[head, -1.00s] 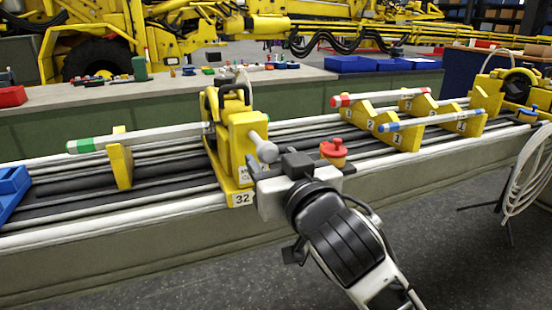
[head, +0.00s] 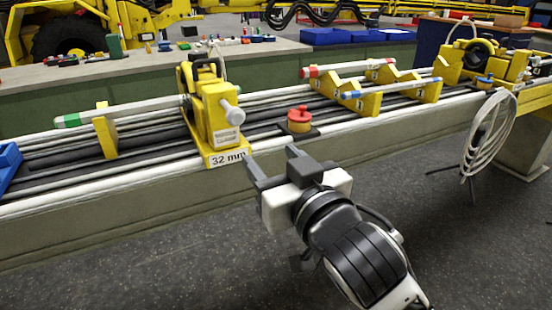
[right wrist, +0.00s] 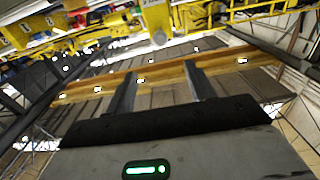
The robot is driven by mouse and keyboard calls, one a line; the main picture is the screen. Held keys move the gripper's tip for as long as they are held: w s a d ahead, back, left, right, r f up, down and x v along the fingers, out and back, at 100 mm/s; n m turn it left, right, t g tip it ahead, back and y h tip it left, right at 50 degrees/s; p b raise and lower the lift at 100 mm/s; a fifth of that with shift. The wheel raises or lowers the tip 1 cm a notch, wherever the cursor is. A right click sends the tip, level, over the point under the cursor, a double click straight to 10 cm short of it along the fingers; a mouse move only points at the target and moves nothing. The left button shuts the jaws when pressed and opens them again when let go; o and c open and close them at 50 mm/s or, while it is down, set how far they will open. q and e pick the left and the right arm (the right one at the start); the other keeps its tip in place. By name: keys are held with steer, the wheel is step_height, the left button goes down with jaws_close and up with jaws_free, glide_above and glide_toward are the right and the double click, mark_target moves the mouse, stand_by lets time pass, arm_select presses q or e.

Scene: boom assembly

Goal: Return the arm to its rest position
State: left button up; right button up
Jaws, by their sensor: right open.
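My right gripper (head: 272,162) is open and empty. In the head view it is in front of the bench's near edge, below and right of the yellow clamp block (head: 212,115) with the "32 mm" label. Its two dark fingers point toward the bench and show apart in the right wrist view (right wrist: 161,82), with nothing between them. A grey-white knob (head: 235,116) sticks out of the clamp block. A white rod with a green end (head: 120,112) runs left from the block over a yellow support. My left gripper is not in view.
A red knob on a yellow base (head: 299,121) stands on the bench behind my gripper. Rods with red (head: 345,68) and blue (head: 400,88) ends lie on yellow numbered supports to the right. A coiled white hose (head: 490,135) hangs at the right. The floor in front is clear.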

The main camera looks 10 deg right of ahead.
step_height(320, 180, down, 15)
steer(key=s+g, duration=0.2)
steer(key=g, duration=0.2)
steer(key=s+d+f+g+p, duration=0.1)
steer(key=s+d+f, duration=0.3)
steer(key=s+f, duration=0.8)
step_height(320, 180, down, 4)
steer(key=shift+g, duration=0.9)
steer(key=shift+s, duration=0.1)
